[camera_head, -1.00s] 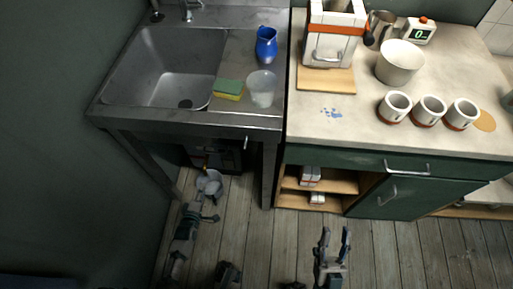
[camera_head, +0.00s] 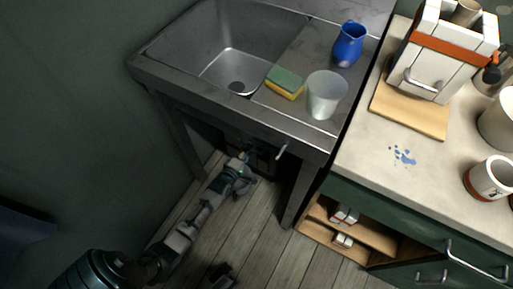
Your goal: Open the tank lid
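No tank lid can be told for sure in the head view. A dark box-like unit (camera_head: 268,160) sits in shadow under the sink, mostly hidden; it may be the tank. My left gripper (camera_head: 246,167) is low in front of the sink, close to the dark unit. Its fingers are small and dark, so I cannot tell whether they are open or touch anything.
The metal sink (camera_head: 160,75) stands above my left gripper; its front legs flank the opening. A sponge (camera_head: 285,82), a clear cup (camera_head: 326,94) and a blue jug (camera_head: 349,45) stand on its ledge. A green cabinet (camera_head: 400,225) is at right. The wooden floor (camera_head: 255,245) is mostly clear.

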